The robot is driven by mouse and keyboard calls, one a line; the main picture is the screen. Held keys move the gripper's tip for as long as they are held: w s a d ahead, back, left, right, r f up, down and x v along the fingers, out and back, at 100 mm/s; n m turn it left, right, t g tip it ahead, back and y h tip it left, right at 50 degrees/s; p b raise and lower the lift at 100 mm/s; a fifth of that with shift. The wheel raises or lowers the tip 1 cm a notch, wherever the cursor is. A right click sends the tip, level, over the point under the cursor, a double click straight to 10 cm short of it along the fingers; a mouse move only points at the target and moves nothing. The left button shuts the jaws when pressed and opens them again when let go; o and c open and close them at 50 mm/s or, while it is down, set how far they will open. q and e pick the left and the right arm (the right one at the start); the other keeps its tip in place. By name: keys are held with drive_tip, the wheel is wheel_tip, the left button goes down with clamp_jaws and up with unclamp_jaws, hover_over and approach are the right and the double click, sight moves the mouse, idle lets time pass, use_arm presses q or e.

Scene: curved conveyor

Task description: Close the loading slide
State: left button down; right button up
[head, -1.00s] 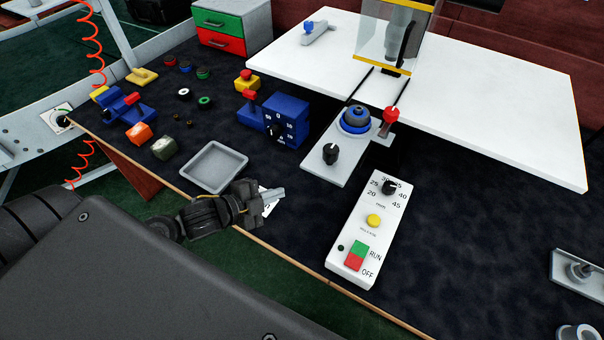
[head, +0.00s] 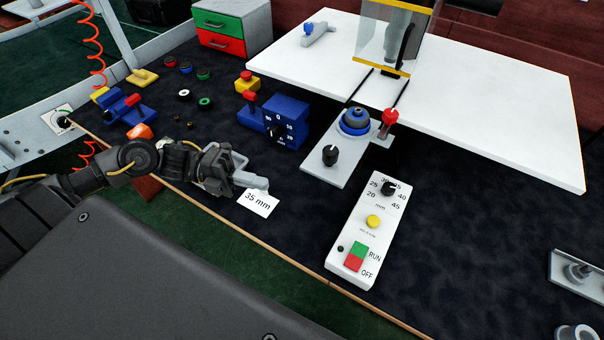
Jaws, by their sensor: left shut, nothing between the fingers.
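A grey plate that looks like the loading slide (head: 344,172) sticks out toward me from under the white table's front edge. It carries a black knob (head: 330,155) at its near end and a blue and dark round piece (head: 355,121) farther back. A red-topped lever (head: 389,117) stands at its right side. My left gripper (head: 260,184) is shut and empty, left of the slide and apart from it, above the bench near a "35 mm" card (head: 258,203). My right gripper does not show.
A white control panel (head: 362,235) with dial, yellow button and RUN/OFF switch lies right of my gripper. A blue dial box (head: 286,122) stands behind it. Dark bench between gripper and slide is clear.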

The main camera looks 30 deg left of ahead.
use_arm(q)
drive_tip(key=w+d+p, duration=0.4)
drive_tip(key=w+d, duration=0.1)
drive_tip(key=d, duration=0.3)
drive_tip(key=shift+w+d, duration=0.2)
drive_tip(key=shift+w, duration=0.05)
